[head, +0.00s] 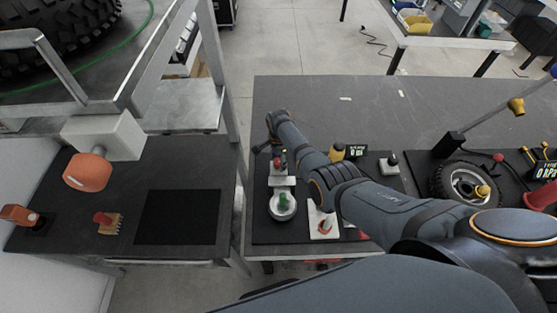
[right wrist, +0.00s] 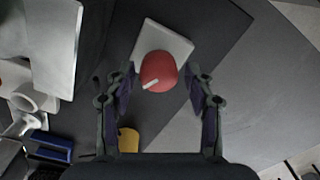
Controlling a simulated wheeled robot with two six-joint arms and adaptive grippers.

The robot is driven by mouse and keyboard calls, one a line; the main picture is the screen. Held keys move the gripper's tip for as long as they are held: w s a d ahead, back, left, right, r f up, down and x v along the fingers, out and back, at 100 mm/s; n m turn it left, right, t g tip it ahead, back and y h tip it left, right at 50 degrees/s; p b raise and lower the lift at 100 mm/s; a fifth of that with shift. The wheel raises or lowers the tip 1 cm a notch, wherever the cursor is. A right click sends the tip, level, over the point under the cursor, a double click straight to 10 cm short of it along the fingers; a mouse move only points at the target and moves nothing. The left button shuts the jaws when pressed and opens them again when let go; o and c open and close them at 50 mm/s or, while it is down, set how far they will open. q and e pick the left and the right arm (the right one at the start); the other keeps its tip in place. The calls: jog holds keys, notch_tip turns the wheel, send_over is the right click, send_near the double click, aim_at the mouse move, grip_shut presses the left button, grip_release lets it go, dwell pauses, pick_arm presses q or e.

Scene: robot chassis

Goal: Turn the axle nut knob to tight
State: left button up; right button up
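A round red knob (right wrist: 158,72) with a white pointer mark sits on a white plate (right wrist: 172,38); I take it for the axle nut knob. In the right wrist view the mark lies at the knob's lower edge. In the head view the knob (head: 279,163) shows partly, beneath my right gripper (head: 267,149). In the right wrist view my right gripper (right wrist: 160,78) is open, one finger on each side of the knob, with a small gap at both sides. No tight label is readable. My left gripper is not in view.
A green knob on a round base (head: 283,205) and a red-orange knob on a white plate (head: 323,224) stand nearby. A yellow-topped part (head: 337,151) and a small display (head: 357,152) are to the right. A wheel (head: 465,184) lies farther right. The back of the dark table (head: 330,100) is clear.

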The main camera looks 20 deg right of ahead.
aim_at(279, 161)
dwell(0.3)
notch_tip(279, 161, up, 12)
dwell(0.4)
jog(key=shift+s+f, duration=0.1)
dwell(0.3)
